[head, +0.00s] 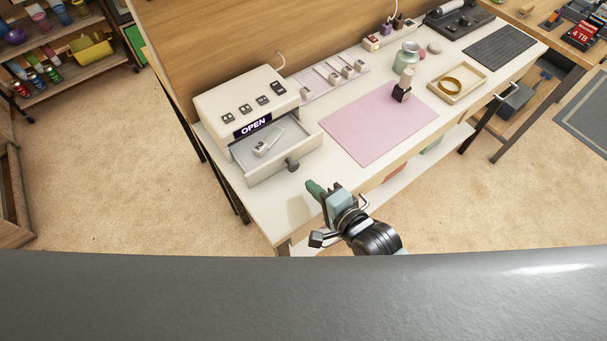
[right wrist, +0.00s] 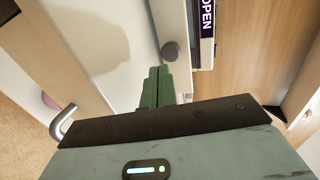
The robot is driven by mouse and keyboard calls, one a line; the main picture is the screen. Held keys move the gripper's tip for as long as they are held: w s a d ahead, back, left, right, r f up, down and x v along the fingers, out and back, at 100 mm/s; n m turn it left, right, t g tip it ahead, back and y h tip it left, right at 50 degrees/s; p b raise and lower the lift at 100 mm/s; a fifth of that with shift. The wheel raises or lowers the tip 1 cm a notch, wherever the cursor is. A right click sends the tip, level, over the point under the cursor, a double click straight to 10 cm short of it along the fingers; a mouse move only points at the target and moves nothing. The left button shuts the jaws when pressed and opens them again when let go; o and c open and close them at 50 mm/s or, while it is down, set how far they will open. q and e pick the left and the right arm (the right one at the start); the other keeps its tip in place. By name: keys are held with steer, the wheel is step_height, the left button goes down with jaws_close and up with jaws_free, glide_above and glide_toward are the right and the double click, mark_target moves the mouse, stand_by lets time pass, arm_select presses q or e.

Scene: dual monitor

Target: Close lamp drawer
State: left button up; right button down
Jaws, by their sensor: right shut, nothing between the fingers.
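A white lamp box (head: 240,97) with an OPEN label stands at the left end of the white table. Its drawer (head: 255,178) is pulled out below the label, with a small pale item (head: 268,143) inside. The drawer's dark round knob (head: 292,164) faces the lower right. My right gripper (head: 314,189), with green fingers, is shut and empty, just in front of the knob and apart from it in the head view. In the right wrist view the fingertips (right wrist: 157,72) appear just below the knob (right wrist: 170,51); whether they touch is unclear. My left gripper is out of view.
A pink mat (head: 375,125) lies right of the drawer, with a dark-based bottle (head: 402,90) on its far edge. A green jar (head: 406,56) and a tray (head: 451,84) stand farther right. The tabletop's near left corner is clear. A metal handle (right wrist: 63,122) shows in the wrist view.

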mark_target(287, 155)
steer(key=shift+w+a, duration=0.7)
steer(key=shift+w, duration=0.2)
steer(key=shift+w+a, duration=0.65)
steer(key=shift+w, duration=0.25)
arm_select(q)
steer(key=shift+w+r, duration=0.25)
arm_select(e)
steer(key=x, duration=0.2)
steer(key=r+b+x, duration=0.1)
steer(key=x, duration=0.2)
steer(key=r+b+x, duration=0.1)
steer(key=x, duration=0.2)
steer(key=shift+w+a+f, duration=0.1)
steer(key=shift+w+a, duration=0.1)
steer(key=shift+w, duration=0.1)
steer(key=shift+w+a, duration=0.2)
steer(key=shift+w, duration=0.05)
steer(key=shift+r, duration=0.3)
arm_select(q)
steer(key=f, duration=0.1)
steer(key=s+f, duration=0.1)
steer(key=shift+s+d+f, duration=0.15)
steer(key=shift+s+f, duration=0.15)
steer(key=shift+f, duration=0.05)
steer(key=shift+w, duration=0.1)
arm_select(e)
steer(key=shift+r, duration=0.1)
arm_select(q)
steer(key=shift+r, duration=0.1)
